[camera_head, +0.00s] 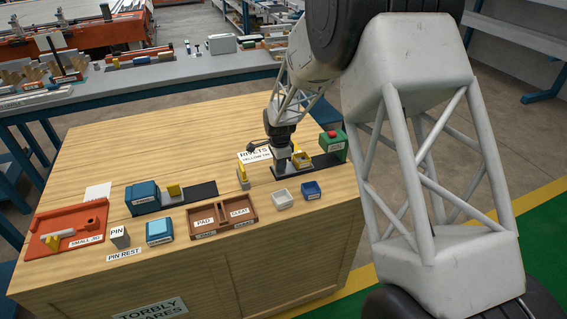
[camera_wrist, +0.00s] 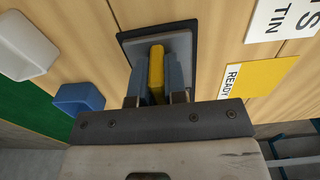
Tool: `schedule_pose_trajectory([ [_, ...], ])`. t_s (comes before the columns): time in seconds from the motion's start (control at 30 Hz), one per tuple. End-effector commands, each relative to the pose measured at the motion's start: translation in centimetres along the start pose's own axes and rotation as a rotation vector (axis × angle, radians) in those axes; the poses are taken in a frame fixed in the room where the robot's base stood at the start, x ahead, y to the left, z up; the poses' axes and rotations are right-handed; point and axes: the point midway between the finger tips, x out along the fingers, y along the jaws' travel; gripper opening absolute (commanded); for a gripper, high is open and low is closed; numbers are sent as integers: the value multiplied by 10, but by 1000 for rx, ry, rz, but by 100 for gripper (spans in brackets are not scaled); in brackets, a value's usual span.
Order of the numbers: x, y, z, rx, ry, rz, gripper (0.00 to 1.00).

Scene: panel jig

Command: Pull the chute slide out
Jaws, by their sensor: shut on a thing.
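My gripper (camera_head: 283,152) points down over the left end of a dark base (camera_head: 312,168) at the right of the wooden bench. In the wrist view, my gripper (camera_wrist: 156,98) is shut on an upright yellow bar (camera_wrist: 156,72), which stands on a grey plate (camera_wrist: 180,42) over the dark base. The bar seems to be the chute slide's handle; no label on it shows. My fingers hide the bar's lower part.
A white bin (camera_head: 283,199) and a blue bin (camera_head: 311,190) stand in front of the base. A brown two-part tray (camera_head: 223,214) is further left.

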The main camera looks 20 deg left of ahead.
Motion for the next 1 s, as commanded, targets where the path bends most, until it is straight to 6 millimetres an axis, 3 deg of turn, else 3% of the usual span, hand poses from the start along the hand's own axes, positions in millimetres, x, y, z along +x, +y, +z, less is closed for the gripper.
schedule_pose_trajectory([
  [0.1,0,0,4,-2,-2,0,0],
  [0.13,0,0,4,-2,-2,0,17],
  [0.27,0,0,4,-2,-2,0,37],
  [0.67,-3,0,2,-1,-1,0,38],
  [1.0,-36,0,2,-1,-1,-1,38],
])
